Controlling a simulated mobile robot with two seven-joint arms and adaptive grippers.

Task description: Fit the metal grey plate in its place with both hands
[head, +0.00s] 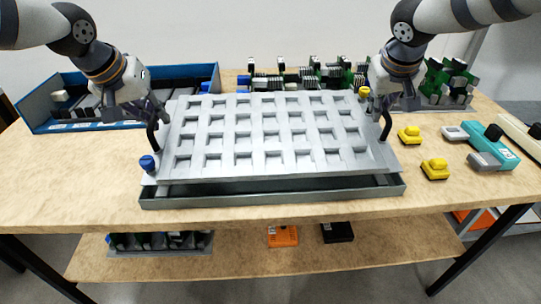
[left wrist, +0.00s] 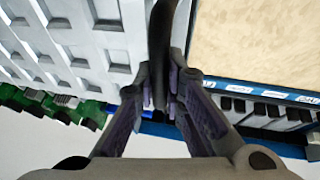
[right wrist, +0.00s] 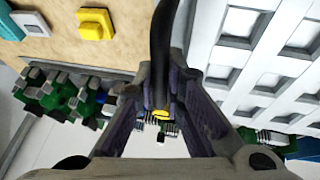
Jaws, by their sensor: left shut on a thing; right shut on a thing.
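The metal grey plate (head: 268,133), with rows of square recesses, is above a dark grey shallow base (head: 275,197) on the table. A dark gap shows between the plate's front edge and the base; whether they touch further back is hidden. My left gripper (head: 153,117) is shut on the black handle at the plate's left side, which also shows in the left wrist view (left wrist: 162,45). My right gripper (head: 384,104) is shut on the black handle at the right side, also seen in the right wrist view (right wrist: 161,45).
A blue knob (head: 148,163) is at the front left corner and a yellow knob (head: 364,92) at the back right. A blue bin (head: 190,77) stands back left, green parts (head: 300,77) behind. Yellow pieces (head: 435,169) and a teal device (head: 494,149) lie right. The front table strip is clear.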

